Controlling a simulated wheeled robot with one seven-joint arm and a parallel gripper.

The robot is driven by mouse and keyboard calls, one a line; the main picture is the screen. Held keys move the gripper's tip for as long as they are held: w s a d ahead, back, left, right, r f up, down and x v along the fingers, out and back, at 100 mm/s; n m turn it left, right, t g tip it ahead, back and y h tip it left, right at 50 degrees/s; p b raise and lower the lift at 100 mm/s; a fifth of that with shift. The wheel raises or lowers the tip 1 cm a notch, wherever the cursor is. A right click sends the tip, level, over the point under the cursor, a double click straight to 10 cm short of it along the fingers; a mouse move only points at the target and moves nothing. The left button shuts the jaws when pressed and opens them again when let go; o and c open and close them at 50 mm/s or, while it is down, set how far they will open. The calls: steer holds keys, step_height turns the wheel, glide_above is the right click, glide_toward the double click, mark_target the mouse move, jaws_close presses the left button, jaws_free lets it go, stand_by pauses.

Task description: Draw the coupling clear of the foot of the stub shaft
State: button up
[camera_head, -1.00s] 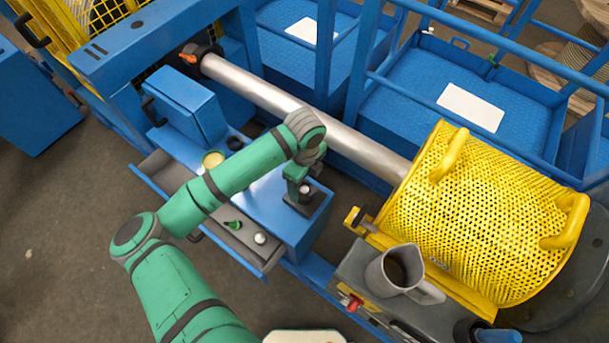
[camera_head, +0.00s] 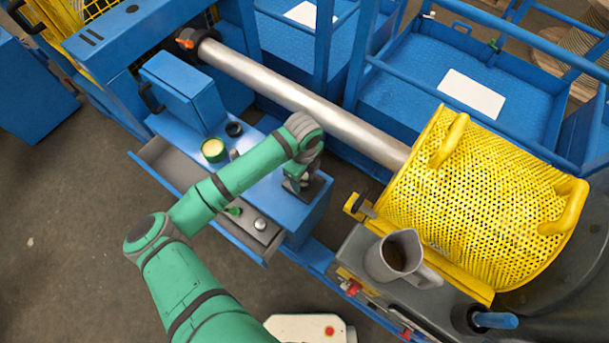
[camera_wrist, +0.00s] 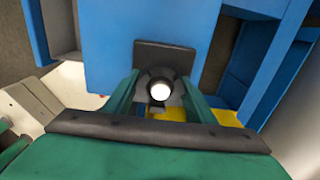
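The stub shaft shows in the wrist view as a bright round end (camera_wrist: 160,91). The dark coupling (camera_wrist: 151,76) is a ring around it, in front of a dark square plate (camera_wrist: 172,56) on the blue bench. My gripper (camera_wrist: 160,85) points down over the shaft, with one green finger on each side of the coupling. The fingers look spread, and I see no clear grip on the ring. In the head view my gripper (camera_head: 301,178) is at the bench's right end. My wrist hides much of the coupling and shaft there.
A long steel shaft (camera_head: 290,95) runs behind the bench to a yellow perforated guard (camera_head: 470,190). A grey jug (camera_head: 395,256) stands at right. A blue box (camera_head: 185,90), a yellow-rimmed tin (camera_head: 213,150) and an open drawer (camera_head: 165,165) are left of my gripper.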

jaws_close()
steer(key=shift+d+r, duration=0.15)
steer(key=shift+r, duration=1.3)
steer(key=shift+w+r, duration=0.1)
steer(key=shift+r, duration=4.05)
